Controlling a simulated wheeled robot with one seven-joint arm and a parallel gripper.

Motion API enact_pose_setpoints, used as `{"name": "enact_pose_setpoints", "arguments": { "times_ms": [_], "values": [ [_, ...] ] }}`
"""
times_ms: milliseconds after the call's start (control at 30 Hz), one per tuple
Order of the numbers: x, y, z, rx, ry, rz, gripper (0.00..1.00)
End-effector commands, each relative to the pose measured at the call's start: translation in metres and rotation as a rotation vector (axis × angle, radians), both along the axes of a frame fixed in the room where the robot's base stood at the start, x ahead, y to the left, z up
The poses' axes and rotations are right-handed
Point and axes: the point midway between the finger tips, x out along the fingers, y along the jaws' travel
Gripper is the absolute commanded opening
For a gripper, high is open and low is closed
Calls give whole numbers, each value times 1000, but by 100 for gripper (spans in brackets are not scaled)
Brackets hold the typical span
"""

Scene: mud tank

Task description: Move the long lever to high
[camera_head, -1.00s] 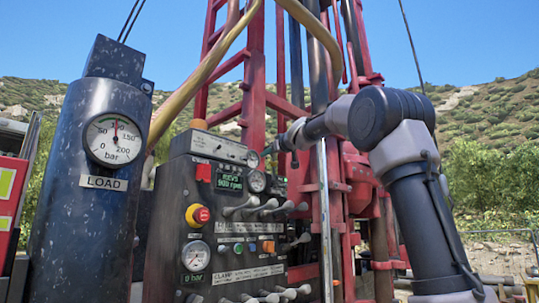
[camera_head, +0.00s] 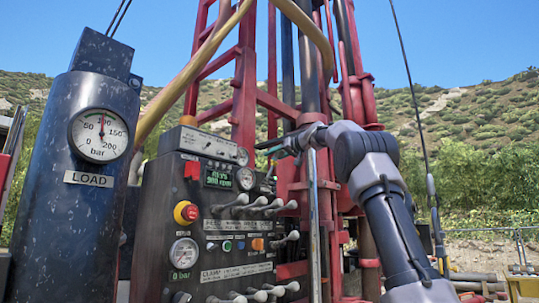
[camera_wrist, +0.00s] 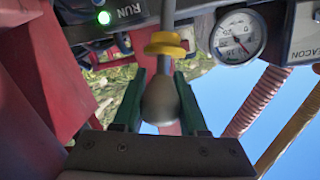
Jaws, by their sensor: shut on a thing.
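The long lever shows in the wrist view as a grey shaft (camera_wrist: 168,22) with a yellow collar (camera_wrist: 166,45) and a rounded beige knob (camera_wrist: 161,100). My gripper (camera_wrist: 160,82) has its two green fingers on either side of the knob and is shut on it. In the head view my gripper (camera_head: 268,148) is at the upper right edge of the control panel (camera_head: 160,215). The knob is too small or hidden there to make out, and no high mark for the lever is readable.
Several short grey levers (camera_head: 262,203) stick out of the panel, below and left of my gripper. A red emergency button (camera_head: 187,212) is at its left. A chrome rod (camera_head: 315,220) stands right of the panel, before the red mast (camera_head: 245,90). A gauge (camera_wrist: 238,36) sits near the lever.

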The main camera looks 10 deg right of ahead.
Motion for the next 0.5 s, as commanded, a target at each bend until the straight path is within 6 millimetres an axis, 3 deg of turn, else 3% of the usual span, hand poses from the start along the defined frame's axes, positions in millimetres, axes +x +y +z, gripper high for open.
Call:
{"name": "enact_pose_setpoints", "arguments": {
  "times_ms": [500],
  "values": [
    [9, -10, -5, 75, 54, 33, 0]
  ]
}}
